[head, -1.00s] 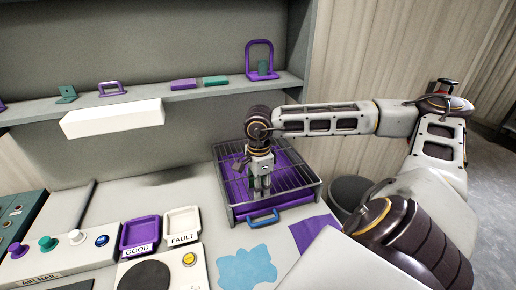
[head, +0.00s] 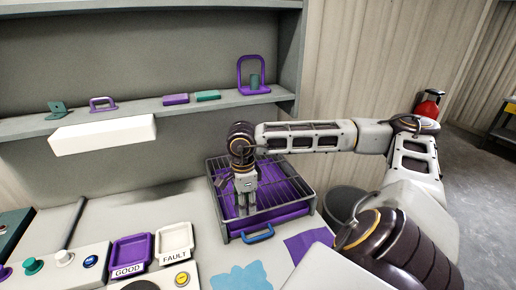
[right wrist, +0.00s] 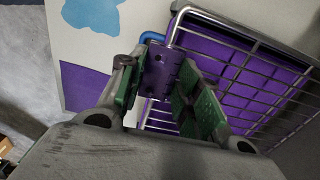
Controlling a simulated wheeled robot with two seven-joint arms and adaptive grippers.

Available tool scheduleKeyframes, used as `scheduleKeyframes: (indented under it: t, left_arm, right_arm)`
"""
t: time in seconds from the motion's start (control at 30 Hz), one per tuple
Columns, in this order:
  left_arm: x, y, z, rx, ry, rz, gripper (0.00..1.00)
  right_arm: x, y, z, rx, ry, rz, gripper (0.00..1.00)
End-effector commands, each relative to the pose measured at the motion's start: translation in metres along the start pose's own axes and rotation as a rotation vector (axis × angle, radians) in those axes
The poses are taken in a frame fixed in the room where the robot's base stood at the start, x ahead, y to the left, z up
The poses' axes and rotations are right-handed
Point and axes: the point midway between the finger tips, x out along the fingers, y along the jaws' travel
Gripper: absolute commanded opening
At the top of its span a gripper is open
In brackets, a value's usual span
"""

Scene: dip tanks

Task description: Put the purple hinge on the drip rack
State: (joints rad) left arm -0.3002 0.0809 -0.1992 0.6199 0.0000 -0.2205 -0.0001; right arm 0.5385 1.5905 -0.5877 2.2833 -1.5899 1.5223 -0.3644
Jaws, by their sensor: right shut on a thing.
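The purple hinge (right wrist: 160,72), a plate with small holes, is between the green-padded fingers of my right gripper (right wrist: 165,92) in the right wrist view. In the head view my right gripper (head: 245,208) points down over the left part of the drip rack. The hinge cannot be made out there. The drip rack (head: 308,193) is a wire grid above a purple tray, with a blue handle at its front. Its wires also show in the right wrist view (right wrist: 245,75). I cannot tell whether the hinge touches the wires. My left gripper is out of view.
A purple GOOD tray (head: 131,250) and a white FAULT tray (head: 175,240) stand left of the rack. A blue patch (head: 240,278) and a purple patch (head: 305,243) lie in front. A shelf (head: 210,108) with small parts runs behind; a grey bin (head: 345,203) stands right.

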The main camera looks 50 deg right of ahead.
Motion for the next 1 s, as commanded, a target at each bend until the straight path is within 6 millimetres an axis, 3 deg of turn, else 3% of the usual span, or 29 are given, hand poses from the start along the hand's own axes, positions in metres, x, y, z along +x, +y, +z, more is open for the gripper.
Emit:
scheduleKeyframes:
  t: [0.37,1.0]
  left_arm:
    - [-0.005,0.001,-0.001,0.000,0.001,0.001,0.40]
    - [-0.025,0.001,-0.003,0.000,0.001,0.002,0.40]
  right_arm:
    - [-0.001,-0.018,0.001,0.001,-0.003,0.000,0.08]
    - [-0.002,-0.090,0.001,0.001,-0.003,0.000,0.08]
